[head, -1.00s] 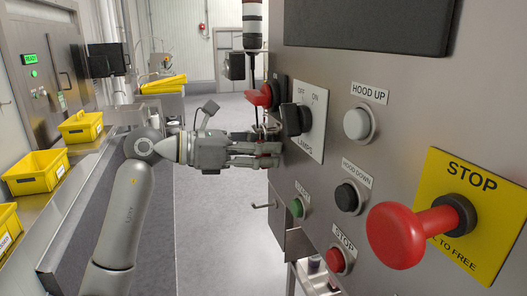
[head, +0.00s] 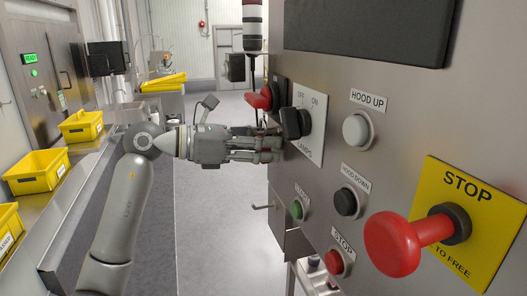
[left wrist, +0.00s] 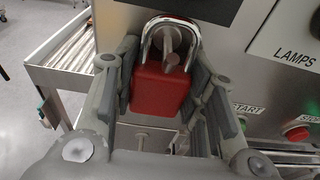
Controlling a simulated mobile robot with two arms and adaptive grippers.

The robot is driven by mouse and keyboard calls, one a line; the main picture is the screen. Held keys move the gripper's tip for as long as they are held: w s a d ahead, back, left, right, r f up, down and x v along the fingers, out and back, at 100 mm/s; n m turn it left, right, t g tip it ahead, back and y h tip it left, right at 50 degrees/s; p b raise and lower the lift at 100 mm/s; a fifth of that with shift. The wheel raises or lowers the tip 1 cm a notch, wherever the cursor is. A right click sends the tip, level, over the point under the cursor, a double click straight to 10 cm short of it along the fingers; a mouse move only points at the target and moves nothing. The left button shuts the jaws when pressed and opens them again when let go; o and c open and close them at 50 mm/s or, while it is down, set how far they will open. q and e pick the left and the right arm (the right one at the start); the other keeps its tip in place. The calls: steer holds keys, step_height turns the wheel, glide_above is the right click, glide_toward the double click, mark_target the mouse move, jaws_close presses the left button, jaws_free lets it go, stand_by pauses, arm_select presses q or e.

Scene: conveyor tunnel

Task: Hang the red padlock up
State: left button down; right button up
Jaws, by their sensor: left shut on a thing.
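The red padlock (left wrist: 160,90) is between the fingers of my left gripper (head: 276,149) in the left wrist view, body down and silver shackle up. My left gripper is shut on its body. A metal peg (left wrist: 171,62) with a rounded end shows inside the shackle loop, in front of the panel. I cannot tell whether the shackle rests on the peg. In the head view the fingers are beside the panel's left edge, below the black lamps switch (head: 294,123), and mostly hide the padlock. My right gripper is not in view.
The steel panel (head: 400,140) fills the right, with a big red stop button (head: 393,244) sticking out. A red rotary handle (head: 261,98) is just above the gripper. A small hook (head: 262,206) sticks out below it. Yellow bins (head: 36,170) stand at left.

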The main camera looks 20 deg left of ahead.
mark_target(258, 149)
arm_select(q)
steer(key=shift+a, duration=0.1)
steer(key=shift+s+a, duration=0.15)
steer(key=shift+a, duration=0.05)
steer(key=shift+f+b+v, duration=0.25)
steer(key=shift+b+v, duration=0.4)
steer(key=shift+v, duration=0.8)
steer(key=shift+f+b+v, duration=0.2)
steer(key=shift+b+v, duration=0.4)
steer(key=shift+v, duration=0.85)
